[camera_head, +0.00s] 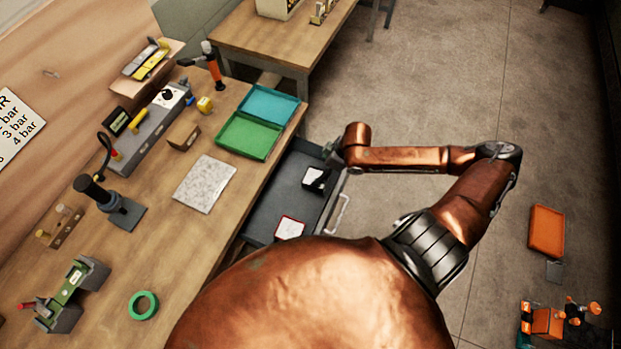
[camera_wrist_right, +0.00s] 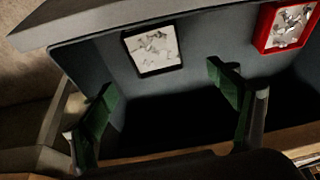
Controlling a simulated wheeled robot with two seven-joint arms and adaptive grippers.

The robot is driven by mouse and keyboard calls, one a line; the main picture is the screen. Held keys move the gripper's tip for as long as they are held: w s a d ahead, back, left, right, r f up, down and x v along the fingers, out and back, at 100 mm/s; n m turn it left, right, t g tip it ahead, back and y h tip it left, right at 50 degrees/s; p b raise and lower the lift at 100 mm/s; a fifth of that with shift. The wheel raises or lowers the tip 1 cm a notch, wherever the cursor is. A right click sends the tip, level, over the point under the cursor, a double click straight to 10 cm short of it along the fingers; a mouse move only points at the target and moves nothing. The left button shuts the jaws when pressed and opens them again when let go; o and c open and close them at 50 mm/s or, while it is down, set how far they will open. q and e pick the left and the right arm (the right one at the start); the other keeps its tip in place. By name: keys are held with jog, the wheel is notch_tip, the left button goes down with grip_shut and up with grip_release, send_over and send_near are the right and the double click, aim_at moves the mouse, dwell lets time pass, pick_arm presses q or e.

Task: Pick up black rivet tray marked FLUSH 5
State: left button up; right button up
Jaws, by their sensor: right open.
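A small black tray (camera_head: 305,186) with pale contents lies in the open drawer (camera_head: 262,205) below the bench top. In the right wrist view the black tray (camera_wrist_right: 127,44) is a dark rim around a light, patchy inside. No marking on it is legible. My right gripper (camera_head: 333,153) is at the drawer's far end, close to the tray in the head view. In the right wrist view its green-padded fingers (camera_wrist_right: 160,95) are spread and empty, with the tray beyond them and apart from them. My left gripper is not in view.
A red-rimmed tray (camera_head: 289,228) lies in the same drawer; it also shows in the right wrist view (camera_wrist_right: 287,27). The drawer walls stand around both trays. Green (camera_head: 246,137) and teal (camera_head: 268,104) trays sit on the bench edge above. The floor to the right is mostly clear.

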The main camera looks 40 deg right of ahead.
aim_at(316, 177)
jog(key=shift+b+x, duration=0.3)
jog(key=shift+x, duration=0.7)
jog(key=shift+w+f, duration=0.25)
jog(key=shift+f, duration=0.45)
jog(key=x, duration=0.1)
jog(key=b+x, duration=0.1)
jog(key=x, duration=0.3)
jog(key=shift+s+d+f, duration=0.25)
jog(key=shift+d+f, duration=0.05)
jog(key=shift+f, duration=0.15)
jog(key=shift+f, duration=0.2)
jog(key=shift+c, duration=0.5)
jog(key=c, duration=1.3)
